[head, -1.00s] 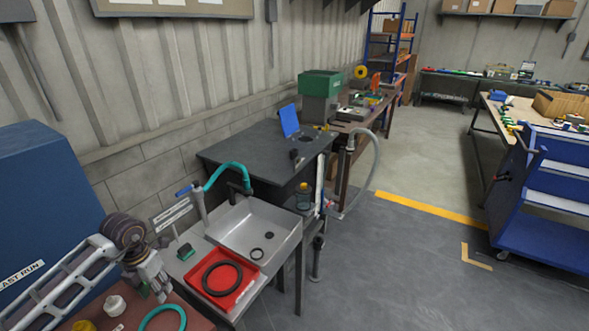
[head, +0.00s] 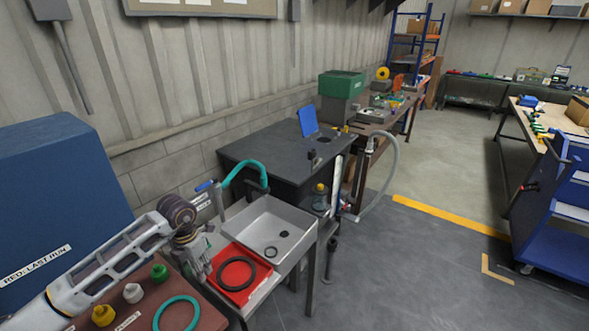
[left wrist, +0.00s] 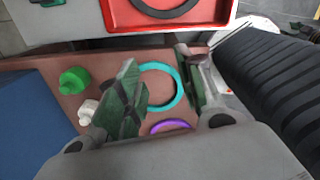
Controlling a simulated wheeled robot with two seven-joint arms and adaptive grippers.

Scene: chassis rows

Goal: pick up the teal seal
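The teal seal (head: 178,299) is a ring lying flat on the brown bench top (head: 205,313), at the bottom of the head view. In the left wrist view the teal seal (left wrist: 176,76) shows between and beyond my fingers; the left finger covers part of its left side. My left gripper (head: 202,266) is open and empty, above the far edge of the bench beside the red tray. Its fingers also show in the left wrist view (left wrist: 162,88), apart from each other. I cannot tell its height above the seal. My right gripper is not in view.
Green (head: 159,272), white (head: 132,293) and yellow (head: 103,315) capped pieces stand left of the seal. A purple ring (left wrist: 170,125) lies near it. The red tray (head: 262,280) with a dark ring and a grey sink (head: 295,240) are beyond. A blue box (head: 50,200) stands left.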

